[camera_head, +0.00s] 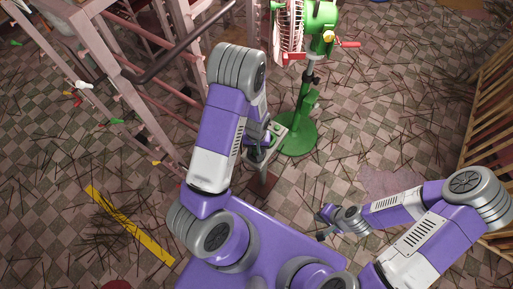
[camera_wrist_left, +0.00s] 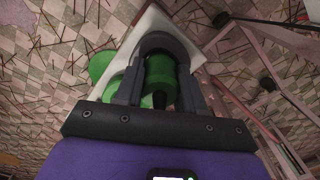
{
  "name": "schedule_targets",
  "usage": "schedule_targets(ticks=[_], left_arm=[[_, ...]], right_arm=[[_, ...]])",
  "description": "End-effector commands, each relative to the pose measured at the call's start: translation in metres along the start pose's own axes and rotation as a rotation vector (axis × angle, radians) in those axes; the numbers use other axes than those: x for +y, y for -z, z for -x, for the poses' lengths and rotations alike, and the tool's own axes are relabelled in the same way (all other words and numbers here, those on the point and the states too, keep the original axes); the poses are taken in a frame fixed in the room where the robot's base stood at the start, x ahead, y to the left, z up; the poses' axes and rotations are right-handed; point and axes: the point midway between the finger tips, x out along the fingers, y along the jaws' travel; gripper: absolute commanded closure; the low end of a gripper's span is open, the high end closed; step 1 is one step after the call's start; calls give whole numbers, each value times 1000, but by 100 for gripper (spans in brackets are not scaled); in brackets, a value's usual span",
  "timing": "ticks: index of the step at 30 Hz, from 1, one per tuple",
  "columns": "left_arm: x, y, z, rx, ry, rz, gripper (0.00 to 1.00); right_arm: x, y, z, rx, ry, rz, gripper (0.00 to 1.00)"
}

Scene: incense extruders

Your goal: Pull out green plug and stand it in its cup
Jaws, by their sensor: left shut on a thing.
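In the left wrist view, my left gripper (camera_wrist_left: 160,75) is shut on a green cylindrical piece, which I take to be the green plug (camera_wrist_left: 160,68). It is held above a pale plate (camera_wrist_left: 205,25). Whether its lower end sits in something is hidden. In the head view, my left gripper (camera_head: 268,137) is at the small pale-topped stand (camera_head: 256,158), and my arm covers most of it. I cannot make out the cup clearly. My right gripper (camera_head: 323,225) has its fingers apart and is empty, low over the floor.
A green pedestal machine (camera_head: 303,100) with a round base stands just beyond the small stand. A pinkish frame rack (camera_head: 150,90) is at the left, and a wooden slatted rack (camera_head: 490,110) at the right. Thin sticks litter the checkered floor (camera_head: 400,100).

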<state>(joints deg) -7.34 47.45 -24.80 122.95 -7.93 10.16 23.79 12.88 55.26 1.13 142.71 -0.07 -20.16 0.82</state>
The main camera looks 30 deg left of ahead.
Motion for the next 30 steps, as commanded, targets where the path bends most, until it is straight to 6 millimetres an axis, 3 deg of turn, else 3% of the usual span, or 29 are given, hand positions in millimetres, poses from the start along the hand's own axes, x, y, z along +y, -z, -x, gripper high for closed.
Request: schedule_targets(ticks=[6,7,13,23,30], left_arm=[[0,0,-5,0,0,0,92],[0,0,-5,0,0,0,60],[0,0,-4,0,0,0,31],[0,0,1,1,0,-1,31],[0,1,41,3,-2,-1,31]], right_arm=[[2,0,-4,0,0,0,100],[2,0,-4,0,0,0,100],[1,0,-3,0,0,0,100],[0,0,-1,0,0,0,100],[-6,-1,16,0,0,0,100]])
